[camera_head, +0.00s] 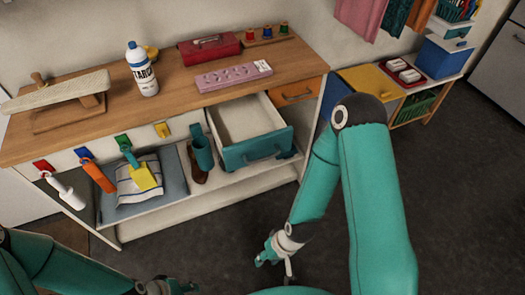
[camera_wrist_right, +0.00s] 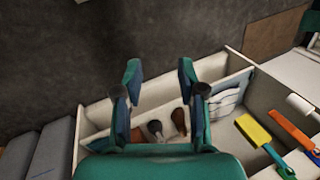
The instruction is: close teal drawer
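The teal drawer (camera_head: 256,150) is pulled out of the wooden-topped bench, toward the right end. Its pale inside looks empty, and a teal bar handle (camera_head: 275,155) runs across its front. My right gripper (camera_head: 272,262) is low over the dark floor, in front of the drawer and well apart from it. In the right wrist view its two fingers (camera_wrist_right: 160,88) are spread with nothing held between them.
A white bottle (camera_head: 142,70), a red toolbox (camera_head: 209,48) and a pink block (camera_head: 233,76) stand on the bench top (camera_head: 185,83). An orange drawer (camera_head: 295,90) is shut beside the teal one. A yellow brush (camera_head: 141,174) hangs left. The floor (camera_head: 230,225) in front is clear.

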